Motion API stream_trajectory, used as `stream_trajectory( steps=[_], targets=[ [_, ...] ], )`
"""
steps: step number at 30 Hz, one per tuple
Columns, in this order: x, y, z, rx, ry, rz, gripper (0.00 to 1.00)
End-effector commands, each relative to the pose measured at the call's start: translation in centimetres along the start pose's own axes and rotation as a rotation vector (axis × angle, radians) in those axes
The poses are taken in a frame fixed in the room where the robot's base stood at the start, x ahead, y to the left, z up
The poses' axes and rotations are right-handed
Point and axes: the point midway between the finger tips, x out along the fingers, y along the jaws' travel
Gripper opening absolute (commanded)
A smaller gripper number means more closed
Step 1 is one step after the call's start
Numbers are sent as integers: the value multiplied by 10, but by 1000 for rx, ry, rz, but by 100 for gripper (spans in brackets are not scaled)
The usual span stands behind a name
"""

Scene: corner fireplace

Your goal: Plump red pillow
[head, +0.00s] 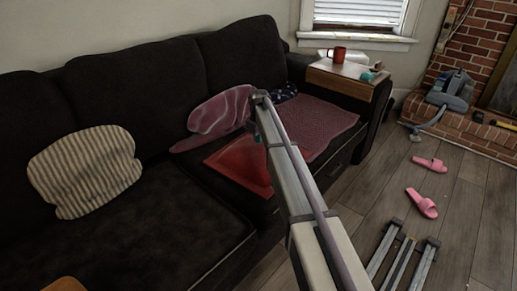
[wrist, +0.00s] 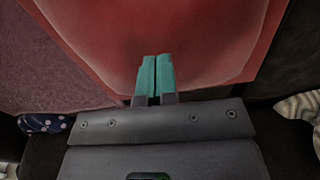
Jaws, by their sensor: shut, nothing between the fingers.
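The red pillow (head: 236,163) lies flat on the right seat of the dark sofa (head: 180,225), partly hidden behind my arm in the head view. In the wrist view the red pillow (wrist: 205,35) fills the top middle. My gripper (wrist: 155,68) has its teal fingers shut together with nothing between them. The fingertips overlap the near edge of the red pillow in the wrist view; I cannot tell whether they touch it.
A striped pillow (head: 85,170) sits on the left of the sofa. A mauve throw (head: 325,122) and a dark dotted cloth (head: 284,92) lie around the red pillow. A red mug (head: 339,55) stands on the wooden armrest tray (head: 345,80). Pink slippers (head: 422,203) lie on the floor.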

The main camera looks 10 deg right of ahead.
Motion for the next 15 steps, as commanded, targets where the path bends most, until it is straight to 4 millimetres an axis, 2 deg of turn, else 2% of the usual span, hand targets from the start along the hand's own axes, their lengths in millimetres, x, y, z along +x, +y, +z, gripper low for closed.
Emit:
stream_trajectory(
  steps=[15],
  targets=[
    [26, 0, 0, 0, 0, 0, 0]
  ],
)
